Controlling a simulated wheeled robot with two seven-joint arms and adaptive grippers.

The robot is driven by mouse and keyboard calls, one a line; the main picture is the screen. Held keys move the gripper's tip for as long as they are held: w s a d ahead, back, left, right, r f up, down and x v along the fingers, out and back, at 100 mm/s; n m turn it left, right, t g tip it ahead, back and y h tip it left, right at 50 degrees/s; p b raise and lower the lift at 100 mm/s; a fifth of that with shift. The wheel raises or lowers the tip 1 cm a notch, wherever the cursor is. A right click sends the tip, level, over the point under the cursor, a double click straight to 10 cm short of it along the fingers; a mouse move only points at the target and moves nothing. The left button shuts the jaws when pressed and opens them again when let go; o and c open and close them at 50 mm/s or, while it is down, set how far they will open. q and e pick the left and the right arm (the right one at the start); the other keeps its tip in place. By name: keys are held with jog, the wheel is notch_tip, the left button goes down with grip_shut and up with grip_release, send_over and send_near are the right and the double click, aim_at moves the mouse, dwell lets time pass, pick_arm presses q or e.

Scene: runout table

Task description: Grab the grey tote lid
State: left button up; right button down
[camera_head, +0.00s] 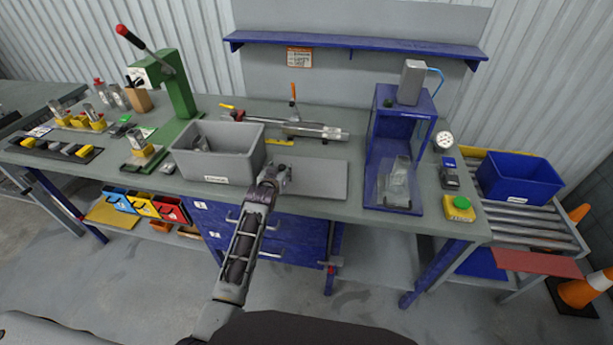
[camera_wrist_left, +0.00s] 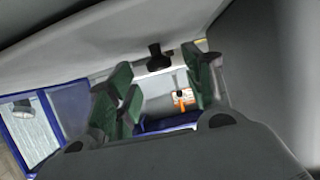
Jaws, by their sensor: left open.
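The grey tote lid (camera_head: 325,180) lies flat on the bench, right of the open grey tote (camera_head: 215,178). My left gripper (camera_head: 281,172) is over the lid's left end, close to the tote's right side. In the left wrist view, the green fingers of my left gripper (camera_wrist_left: 162,88) are spread apart. A broad grey surface, seemingly the lid (camera_wrist_left: 90,40), fills the top of that view. A small black part (camera_wrist_left: 158,58) shows at its edge, between the fingers. I cannot tell whether the fingers touch anything. My right gripper does not show.
A green lever press (camera_head: 180,95) stands behind the tote on the left. A metal rail tool (camera_head: 300,129) lies behind the lid. A blue-framed enclosure (camera_head: 398,150) stands at the right. A blue shelf (camera_head: 350,42) hangs at the back. A blue bin (camera_head: 518,180) sits on rollers.

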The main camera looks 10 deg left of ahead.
pick_arm(q)
jog(key=shift+x, duration=1)
jog(key=shift+r, duration=0.1)
grip_shut()
